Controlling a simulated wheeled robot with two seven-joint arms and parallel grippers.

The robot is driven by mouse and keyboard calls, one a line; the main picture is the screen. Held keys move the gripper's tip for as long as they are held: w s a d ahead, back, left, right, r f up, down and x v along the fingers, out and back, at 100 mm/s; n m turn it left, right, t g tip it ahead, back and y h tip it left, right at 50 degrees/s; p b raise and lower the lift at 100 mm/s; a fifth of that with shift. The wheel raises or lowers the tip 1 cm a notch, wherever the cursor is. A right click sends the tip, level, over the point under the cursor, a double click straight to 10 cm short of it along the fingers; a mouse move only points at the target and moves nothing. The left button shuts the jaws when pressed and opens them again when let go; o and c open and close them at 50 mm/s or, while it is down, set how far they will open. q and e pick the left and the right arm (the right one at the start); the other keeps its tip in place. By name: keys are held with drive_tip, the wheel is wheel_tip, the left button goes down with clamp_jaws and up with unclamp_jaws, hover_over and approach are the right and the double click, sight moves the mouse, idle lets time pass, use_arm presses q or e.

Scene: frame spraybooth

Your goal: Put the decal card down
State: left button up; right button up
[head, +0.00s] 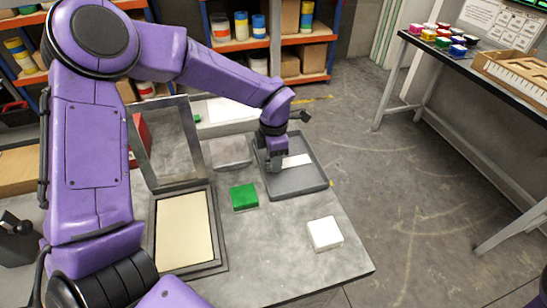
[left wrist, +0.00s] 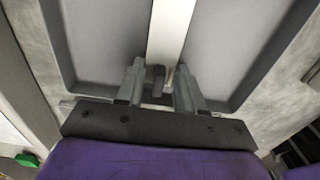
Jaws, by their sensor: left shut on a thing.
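The decal card (head: 297,160) is a white strip over the grey tray (head: 297,182) on the table. My left gripper (head: 276,163) reaches down into the tray and is shut on the card's near end. In the left wrist view, the card (left wrist: 171,28) runs away from between the fingers (left wrist: 160,88) above the tray floor (left wrist: 105,40). I cannot tell whether the card touches the tray floor. My right gripper is not in view.
A green block (head: 244,196) and a white block (head: 325,233) sit on the grey table (head: 285,255). A hinged frame with a cream panel (head: 184,229) stands open at left. A grey slab (head: 230,152) lies beside the tray.

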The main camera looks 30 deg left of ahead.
use_arm(q)
drive_tip(key=shift+s, duration=0.45)
drive_tip(key=o, duration=1.1)
drive_tip(key=shift+w+f, duration=0.1)
drive_tip(key=shift+w, duration=0.1)
wheel_tip(320, 180, up, 12)
drive_tip(key=shift+r, duration=0.25)
